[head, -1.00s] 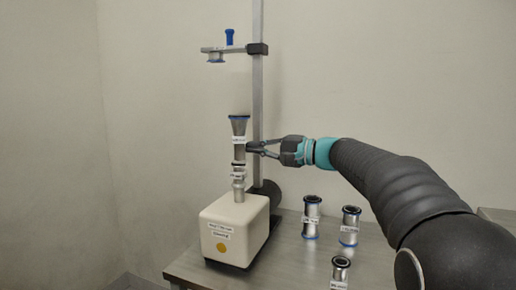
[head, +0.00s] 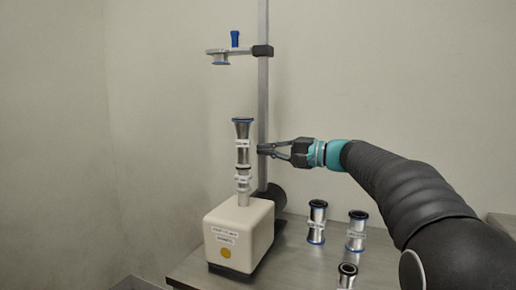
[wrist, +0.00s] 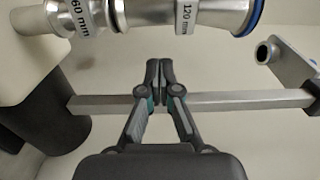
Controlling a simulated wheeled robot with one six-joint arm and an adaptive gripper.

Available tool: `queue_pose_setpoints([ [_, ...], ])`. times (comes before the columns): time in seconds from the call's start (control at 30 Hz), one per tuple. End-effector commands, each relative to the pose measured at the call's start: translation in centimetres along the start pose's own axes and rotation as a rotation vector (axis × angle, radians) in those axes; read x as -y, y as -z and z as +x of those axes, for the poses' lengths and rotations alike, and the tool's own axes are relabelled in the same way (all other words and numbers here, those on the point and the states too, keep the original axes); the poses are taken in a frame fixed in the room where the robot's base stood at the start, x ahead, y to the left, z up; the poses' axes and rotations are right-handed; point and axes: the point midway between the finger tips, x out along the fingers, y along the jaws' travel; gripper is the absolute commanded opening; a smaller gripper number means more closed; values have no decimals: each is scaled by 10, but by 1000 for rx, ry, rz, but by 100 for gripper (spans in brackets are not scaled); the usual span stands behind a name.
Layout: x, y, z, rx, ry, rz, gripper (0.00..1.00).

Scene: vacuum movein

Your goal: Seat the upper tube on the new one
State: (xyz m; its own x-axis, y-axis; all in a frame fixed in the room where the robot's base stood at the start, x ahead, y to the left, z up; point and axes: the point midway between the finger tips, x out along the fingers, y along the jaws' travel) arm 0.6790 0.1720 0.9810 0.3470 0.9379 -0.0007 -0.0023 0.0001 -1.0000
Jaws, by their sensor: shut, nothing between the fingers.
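The upper tube (head: 242,131) is silver with a blue rim at its wide top and stands upright above the shorter new tube (head: 243,186) on the white pump box (head: 258,232). In the wrist view the upper tube (wrist: 155,13), labelled 120 mm, and the new tube (wrist: 98,14), labelled 60 mm, lie in line and meet at a dark ring; no gap shows there. My gripper (head: 261,149) is shut and empty, just right of the upper tube and apart from it. Its closed fingertips (wrist: 160,70) also show in the wrist view.
A vertical post (head: 263,110) stands behind the tubes. Its side bracket (head: 228,52), with a blue-rimmed fitting and a blue knob, hangs above the upper tube with free air between. Three loose tubes (head: 317,222) stand on the grey table (head: 300,262) at the right.

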Motion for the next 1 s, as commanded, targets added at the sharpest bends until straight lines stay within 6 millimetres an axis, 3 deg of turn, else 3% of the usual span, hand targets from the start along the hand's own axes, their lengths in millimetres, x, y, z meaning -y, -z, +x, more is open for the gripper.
queue_pose_setpoints([
  [0.1,0,-2,-29,-4,0,-2,0],
  [0.5,0,-5,-86,7,-1,-1,0],
  [1.0,0,-4,-94,7,0,0,0],
])
